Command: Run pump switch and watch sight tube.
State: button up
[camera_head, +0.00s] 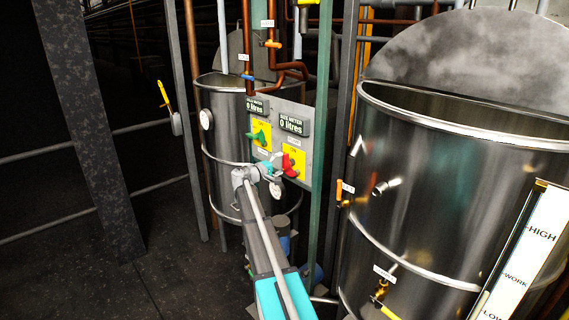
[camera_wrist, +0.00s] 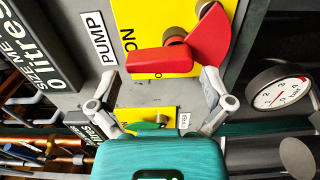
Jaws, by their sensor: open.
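The red pump switch (camera_head: 290,165) sits on a yellow plate marked ON on the grey panel. In the wrist view the red handle (camera_wrist: 160,60) lies across the picture, just beyond my fingertips, beside the PUMP label. My gripper (camera_head: 272,172) is close in front of the panel at the red switch. In the wrist view my gripper (camera_wrist: 160,82) is open, one finger on each side of the handle's lower edge; I cannot tell whether they touch it. A white level scale marked HIGH, WORK and LOW (camera_head: 525,250) stands at the right; no liquid level is readable on it.
A green switch (camera_head: 260,136) sits left of the red one. Above, a size meter (camera_head: 293,125) and another meter (camera_head: 257,106) read 0 litres. A large steel tank (camera_head: 440,190) stands right. Steel posts and copper pipes crowd the panel. Dark floor lies left.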

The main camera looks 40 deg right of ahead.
jog(key=a, duration=0.9)
jog(key=shift+s, duration=0.4)
jog(key=shift+a, duration=0.1)
dwell(6.6)
